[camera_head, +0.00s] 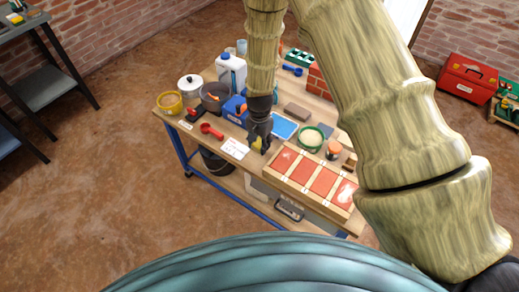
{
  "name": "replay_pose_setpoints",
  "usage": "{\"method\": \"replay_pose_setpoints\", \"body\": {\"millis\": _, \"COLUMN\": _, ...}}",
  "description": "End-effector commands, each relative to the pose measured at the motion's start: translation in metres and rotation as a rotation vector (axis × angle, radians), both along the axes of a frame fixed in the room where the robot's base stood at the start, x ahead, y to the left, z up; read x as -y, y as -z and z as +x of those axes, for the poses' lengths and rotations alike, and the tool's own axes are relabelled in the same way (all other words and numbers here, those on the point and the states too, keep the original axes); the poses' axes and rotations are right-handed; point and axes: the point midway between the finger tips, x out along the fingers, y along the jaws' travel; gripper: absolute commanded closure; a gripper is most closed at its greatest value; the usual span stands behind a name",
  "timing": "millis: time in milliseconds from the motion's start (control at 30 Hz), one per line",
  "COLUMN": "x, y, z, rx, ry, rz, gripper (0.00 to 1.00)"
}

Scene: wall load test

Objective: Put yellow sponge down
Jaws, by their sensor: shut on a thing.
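My gripper (259,145) points down over the front middle of the wooden workbench (228,183). It is shut on the yellow sponge (256,144), of which only a small yellow patch shows at the fingers. The rest of the sponge is hidden by the gripper. I cannot tell whether the sponge touches the bench top or hangs just above it.
A white card (234,149) and a red scoop (211,131) lie left of the gripper. A wooden frame with red panels (304,173) lies to the right. A blue sheet (284,127) and a green-rimmed bowl (310,138) are behind. Yellow bucket (169,103) stands far left.

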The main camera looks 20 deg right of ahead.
Motion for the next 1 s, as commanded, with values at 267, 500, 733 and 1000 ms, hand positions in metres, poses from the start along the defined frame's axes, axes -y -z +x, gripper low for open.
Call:
{"method": "replay_pose_setpoints", "body": {"millis": 267, "x": 0.000, "y": 0.029, "z": -0.001, "rx": -0.002, "ry": 0.000, "rz": 0.001, "gripper": 0.96}}
{"method": "replay_pose_setpoints", "body": {"millis": 500, "x": 0.000, "y": 0.039, "z": 0.000, "rx": -0.001, "ry": 0.000, "rz": 0.001, "gripper": 0.96}}
{"method": "replay_pose_setpoints", "body": {"millis": 733, "x": 0.000, "y": 0.042, "z": -0.001, "rx": -0.001, "ry": 0.000, "rz": 0.000, "gripper": 0.96}}
{"method": "replay_pose_setpoints", "body": {"millis": 1000, "x": 0.000, "y": 0.042, "z": -0.001, "rx": -0.001, "ry": 0.000, "rz": 0.001, "gripper": 0.40}}
